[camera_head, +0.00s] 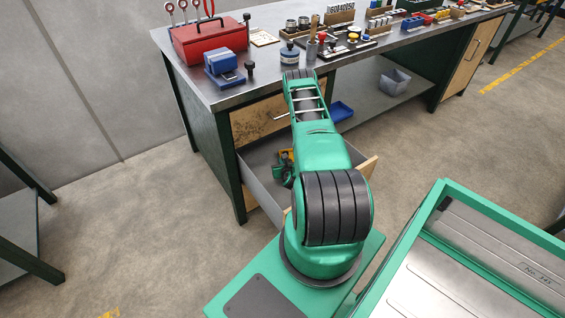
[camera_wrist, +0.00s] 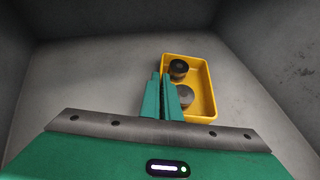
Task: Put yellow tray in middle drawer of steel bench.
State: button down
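The yellow tray (camera_wrist: 210,95) lies inside a grey open drawer (camera_wrist: 90,75), with two round dark-and-metal pieces in it. My gripper (camera_wrist: 162,80) reaches down into the drawer at the tray's left wall. One finger is inside the tray and the other outside; they look closed on the wall between them. The fingers hide part of that wall. In the head view, a bit of the tray (camera_head: 286,155) shows beside my gripper (camera_head: 284,172) in the pulled-out drawer (camera_head: 258,185) of the steel bench (camera_head: 240,98). My arm covers much of the drawer.
A shut wooden drawer front (camera_head: 262,119) is above the open drawer. A blue bin (camera_head: 340,111) and a grey bin (camera_head: 394,82) stand on the lower shelf. A red toolbox (camera_head: 208,40) and a blue device (camera_head: 221,65) are on the bench top. Floor left of the bench is clear.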

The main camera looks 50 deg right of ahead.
jog(key=c, duration=2)
grip_release()
jog(key=v, duration=0.5)
jog(key=shift+s+a+r, duration=0.2)
jog(key=shift+s+a, duration=0.15)
jog(key=shift+a, duration=0.1)
jog(key=shift+s+a+r, duration=0.2)
jog(key=shift+s+r, duration=0.2)
jog(key=shift+w, duration=0.1)
